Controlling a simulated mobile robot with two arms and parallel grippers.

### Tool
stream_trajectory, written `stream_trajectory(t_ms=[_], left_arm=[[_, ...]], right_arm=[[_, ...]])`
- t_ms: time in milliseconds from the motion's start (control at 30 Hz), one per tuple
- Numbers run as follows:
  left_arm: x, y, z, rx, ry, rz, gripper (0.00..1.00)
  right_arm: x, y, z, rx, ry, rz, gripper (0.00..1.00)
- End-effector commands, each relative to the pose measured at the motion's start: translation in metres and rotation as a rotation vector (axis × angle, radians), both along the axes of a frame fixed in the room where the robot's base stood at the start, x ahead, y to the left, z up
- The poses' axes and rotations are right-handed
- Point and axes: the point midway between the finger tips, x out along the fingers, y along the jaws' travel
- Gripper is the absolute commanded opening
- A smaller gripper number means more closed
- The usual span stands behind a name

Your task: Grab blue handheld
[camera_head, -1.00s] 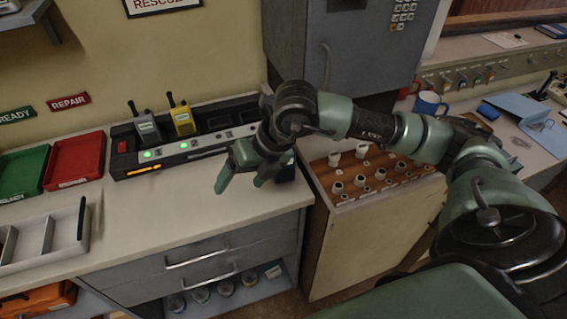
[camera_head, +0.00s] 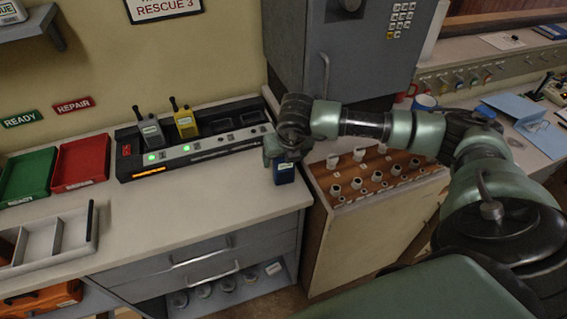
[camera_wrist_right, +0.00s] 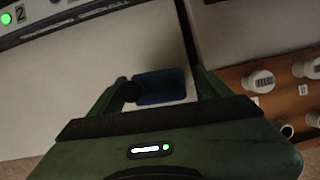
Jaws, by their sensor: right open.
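The blue handheld (camera_head: 284,174) stands on the counter near its right front corner, partly covered by my right gripper (camera_head: 280,155). In the right wrist view the blue handheld (camera_wrist_right: 160,87) shows as a dark blue block between the two open fingers of my right gripper (camera_wrist_right: 162,82). A dark knob, perhaps its antenna, shows at its left side there. I cannot tell whether the fingers touch it. My left gripper is not in view.
A charger rack (camera_head: 215,145) behind holds a grey handheld (camera_head: 151,132) and a yellow handheld (camera_head: 185,122). Green (camera_head: 27,174) and red (camera_head: 81,161) trays and a grey divided tray (camera_head: 92,240) lie left. A brown panel with knobs (camera_head: 375,174) is right. The middle counter is clear.

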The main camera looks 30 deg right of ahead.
Motion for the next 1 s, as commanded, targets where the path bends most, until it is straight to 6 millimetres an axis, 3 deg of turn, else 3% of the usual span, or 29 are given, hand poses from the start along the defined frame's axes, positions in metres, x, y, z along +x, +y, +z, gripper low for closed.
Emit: stream_trajectory(t_ms=[167,433,767,1000], left_arm=[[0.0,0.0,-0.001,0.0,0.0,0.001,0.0],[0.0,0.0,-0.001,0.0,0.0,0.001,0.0],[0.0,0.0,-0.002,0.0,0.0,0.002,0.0],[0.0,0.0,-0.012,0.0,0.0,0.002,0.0]], right_arm=[[0.0,0.0,-0.001,0.001,0.0,0.0,0.75],[0.0,0.001,0.0,0.001,0.0,0.0,0.0],[0.001,0.001,0.003,0.002,-0.004,0.0,0.0],[0.002,0.001,0.029,0.002,-0.008,0.002,0.0]])
